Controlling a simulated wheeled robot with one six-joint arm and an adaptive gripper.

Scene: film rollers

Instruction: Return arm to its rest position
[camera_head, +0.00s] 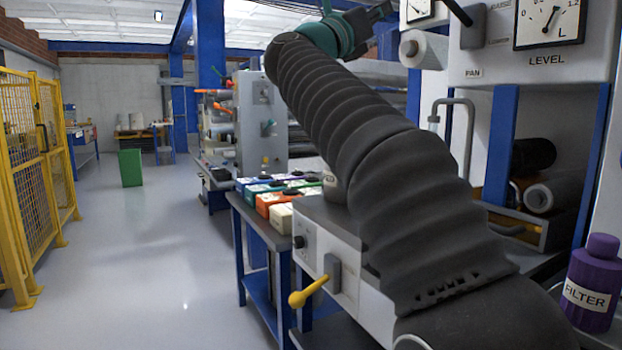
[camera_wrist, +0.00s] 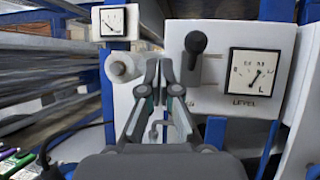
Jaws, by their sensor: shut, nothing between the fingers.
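My gripper (camera_wrist: 158,82) shows in the wrist view with its two fingers close together and nothing between them. It points at the white machine panel (camera_wrist: 212,70), and I see no contact with it. In the head view my arm, in a dark ribbed sleeve, reaches up and away from the lower right. My gripper (camera_head: 372,14) is at the top of that view, dark and partly cut off by the edge, in front of the machine.
The machine carries a LEVEL gauge (camera_head: 549,22) and a white roller (camera_head: 424,49). A purple FILTER bottle (camera_head: 592,285) stands at right. Coloured boxes (camera_head: 281,200) sit on a blue bench, near a yellow lever (camera_head: 309,291). Yellow fencing (camera_head: 30,165) stands at left; the floor between is clear.

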